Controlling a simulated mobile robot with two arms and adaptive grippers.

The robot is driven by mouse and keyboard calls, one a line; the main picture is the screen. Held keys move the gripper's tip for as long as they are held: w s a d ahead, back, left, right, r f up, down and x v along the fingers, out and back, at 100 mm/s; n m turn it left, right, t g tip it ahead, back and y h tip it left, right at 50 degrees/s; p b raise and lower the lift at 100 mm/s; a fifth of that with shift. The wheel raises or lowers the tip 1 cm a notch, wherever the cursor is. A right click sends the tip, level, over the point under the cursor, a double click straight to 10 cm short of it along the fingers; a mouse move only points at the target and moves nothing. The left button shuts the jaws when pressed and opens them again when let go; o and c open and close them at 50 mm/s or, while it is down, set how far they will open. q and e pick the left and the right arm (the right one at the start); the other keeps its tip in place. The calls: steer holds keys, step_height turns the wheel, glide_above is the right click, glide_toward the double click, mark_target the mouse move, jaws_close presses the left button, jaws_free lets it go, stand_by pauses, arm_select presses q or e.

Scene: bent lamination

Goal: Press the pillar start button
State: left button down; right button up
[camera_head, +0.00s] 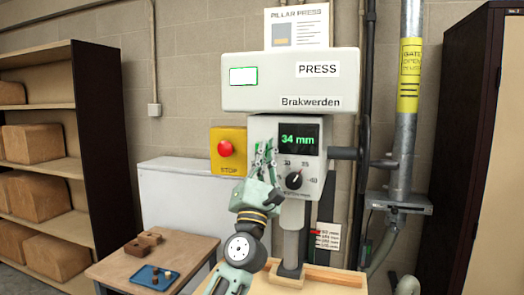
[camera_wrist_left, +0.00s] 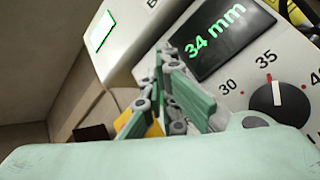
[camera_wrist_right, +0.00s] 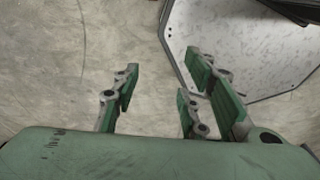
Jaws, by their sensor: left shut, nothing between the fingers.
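The pillar press has a pale head (camera_head: 270,95) marked PRESS and a control box below it. Its display (camera_head: 299,139) reads 34 mm, and it also shows in the left wrist view (camera_wrist_left: 220,38). A black dial (camera_head: 294,180) with a numbered scale sits under the display. My left gripper (camera_head: 265,152) is shut and empty, its fingertips at the left part of the control box face, left of the display. I cannot tell whether they touch it. No start button is clearly visible; the fingers cover that part of the box. My right gripper (camera_wrist_right: 158,85) is open and empty above the floor.
A red stop button (camera_head: 225,148) on a yellow plate is left of the box. A wooden table (camera_head: 190,252) with brown blocks and a blue tray (camera_head: 152,277) stands at lower left. Shelves (camera_head: 40,120) are far left; a pipe (camera_head: 407,120) and dark cabinet (camera_head: 460,130) are right.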

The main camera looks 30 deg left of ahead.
arm_select(q)
steer(key=shift+s+d+p, duration=0.1)
steer(key=shift+s+p, duration=0.2)
steer(key=shift+s, duration=0.3)
steer(key=s+p, duration=0.1)
steer(key=s, duration=0.1)
steer(key=s+d+p, duration=0.1)
steer(key=s+p, duration=0.1)
steer(key=s, duration=0.1)
steer(key=shift+d, duration=0.1)
steer(key=shift+w, duration=0.1)
stand_by(0.5)
